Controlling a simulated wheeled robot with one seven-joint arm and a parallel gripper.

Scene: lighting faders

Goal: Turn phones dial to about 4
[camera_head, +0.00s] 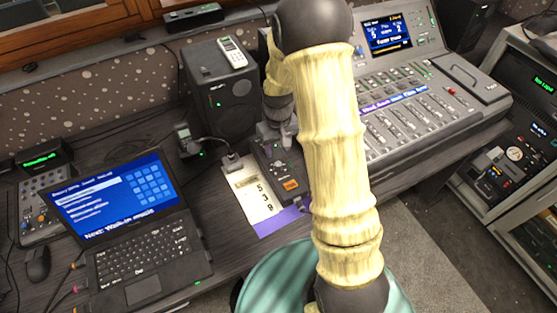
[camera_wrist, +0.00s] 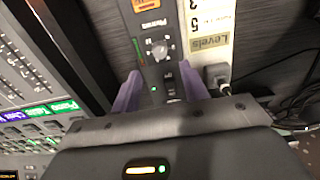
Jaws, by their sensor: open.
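The phones dial (camera_wrist: 160,48) is a small grey knob with a light pointer on a narrow dark control box (camera_wrist: 174,15). A "Phones" label sits beside it in the wrist view. The same box (camera_head: 268,158) stands on the desk in the head view, left of my arm; I cannot make out the dial there. My gripper (camera_wrist: 160,78) is open, its two purple fingers apart on either side of the box, with nothing between them gripped. The dial lies just beyond the fingertips. The dial's exact reading is too small to tell.
A "Levels" card (camera_head: 252,194) with handwritten numbers lies left of the box. A cable plug (camera_wrist: 215,76) is close to the right finger in the wrist view. The mixing console (camera_head: 420,110) stands to the right, a laptop (camera_head: 130,220) and speaker (camera_head: 222,90) to the left.

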